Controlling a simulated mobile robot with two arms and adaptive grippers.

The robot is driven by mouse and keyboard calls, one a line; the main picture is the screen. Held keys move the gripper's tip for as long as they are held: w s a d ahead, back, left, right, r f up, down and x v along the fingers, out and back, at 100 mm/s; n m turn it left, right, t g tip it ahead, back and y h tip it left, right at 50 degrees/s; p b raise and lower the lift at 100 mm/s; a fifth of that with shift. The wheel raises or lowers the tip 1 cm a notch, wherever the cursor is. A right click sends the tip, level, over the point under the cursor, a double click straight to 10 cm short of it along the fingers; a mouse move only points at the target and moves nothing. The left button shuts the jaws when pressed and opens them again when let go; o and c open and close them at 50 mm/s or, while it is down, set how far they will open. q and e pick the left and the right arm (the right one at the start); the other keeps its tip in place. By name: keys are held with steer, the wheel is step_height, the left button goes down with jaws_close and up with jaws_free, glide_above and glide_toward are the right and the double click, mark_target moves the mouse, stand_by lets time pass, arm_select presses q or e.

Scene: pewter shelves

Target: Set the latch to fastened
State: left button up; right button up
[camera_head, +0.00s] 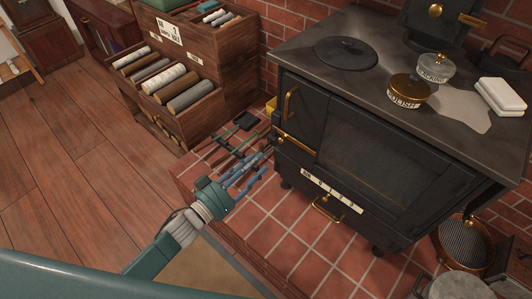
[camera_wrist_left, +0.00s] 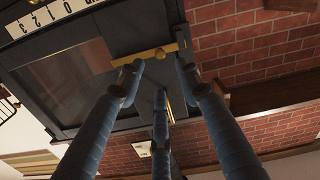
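My left gripper (camera_head: 258,168) is in front of the stove, left of and below the latch. Its blue fingers (camera_wrist_left: 158,72) are spread and empty, and no clear contact with the latch shows. My right gripper is not in view.
A number plate (camera_head: 331,191) and a brass drawer pull (camera_head: 327,209) are low on the stove. A wooden crate of rolls (camera_head: 170,85) is behind left. Two tins (camera_head: 408,90) (camera_head: 434,68) sit on the stove top.

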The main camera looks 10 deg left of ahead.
arm_select(q)
steer(key=v, duration=0.2)
steer(key=shift+s+a, duration=0.15)
steer(key=shift+s, duration=0.05)
stand_by(0.4)
steer(key=s+a+f+n+g+y, duration=0.1)
steer(key=s+a+f+g+y, duration=0.2)
steer(key=f, duration=0.8)
steer(key=s+a+f+g+y, duration=0.15)
steer(key=s+a+f, duration=0.35)
steer(key=f, duration=0.5)
steer(key=s+a+f+n+g+y, duration=0.1)
steer(key=s+a+f+y, duration=0.3)
steer(key=f, duration=0.7)
steer(key=s+f+g, duration=0.4)
steer(key=s+f, duration=0.3)
steer(key=s, duration=0.8)
steer(key=s+f+g+y, duration=0.1)
steer(key=s+f+g, duration=0.3)
steer(key=s, duration=1.2)
step_height(320, 180, down, 4)
steer(key=shift+s+f+m, duration=0.15)
steer(key=shift+s+m, duration=0.05)
steer(key=shift+m, duration=0.2)
steer(key=shift+w+g+y, duration=0.1)
steer(key=shift+g+y, duration=0.15)
